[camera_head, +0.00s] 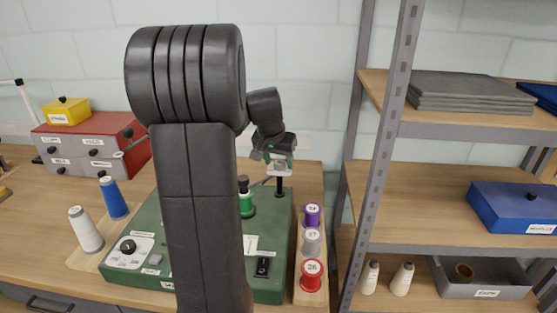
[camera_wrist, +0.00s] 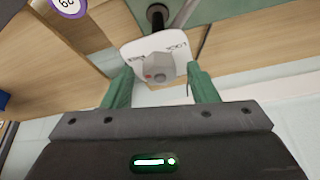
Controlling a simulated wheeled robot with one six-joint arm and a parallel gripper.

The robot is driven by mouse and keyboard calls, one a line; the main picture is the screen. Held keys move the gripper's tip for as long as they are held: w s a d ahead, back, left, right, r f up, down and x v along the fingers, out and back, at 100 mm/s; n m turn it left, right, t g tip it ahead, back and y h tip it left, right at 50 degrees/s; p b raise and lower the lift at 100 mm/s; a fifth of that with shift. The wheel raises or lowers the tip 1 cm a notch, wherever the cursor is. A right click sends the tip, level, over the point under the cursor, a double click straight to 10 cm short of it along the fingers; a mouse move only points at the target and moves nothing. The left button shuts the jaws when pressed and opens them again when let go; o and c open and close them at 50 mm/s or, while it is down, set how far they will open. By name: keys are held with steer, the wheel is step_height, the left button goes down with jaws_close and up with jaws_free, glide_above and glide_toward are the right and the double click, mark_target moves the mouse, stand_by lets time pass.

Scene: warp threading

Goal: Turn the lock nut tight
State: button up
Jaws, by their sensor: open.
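The lock nut (camera_wrist: 158,66) is a grey faceted piece on a white plate (camera_wrist: 136,48) with small printed marks, in the wrist view. The plate sits by a dark post (camera_wrist: 157,16). My gripper (camera_wrist: 160,80) is open, its two green fingers on either side of the nut and apart from it in the picture. I cannot tell how far the fingers are from it in depth. In the head view my gripper (camera_head: 279,162) is over the back right of the green machine (camera_head: 275,215), by the white plate (camera_head: 280,172) on its dark post (camera_head: 280,187). The nut is not clear there.
Purple, grey and red spools (camera_head: 311,272) stand on a wooden strip right of the machine. A green spool (camera_head: 246,204) is on the machine. Blue (camera_head: 113,200) and white (camera_head: 86,231) cones stand at left. A metal shelf post (camera_head: 384,150) rises at right. My arm hides the machine's middle.

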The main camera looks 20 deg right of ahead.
steer(key=shift+f, duration=0.2)
steer(key=c, duration=1)
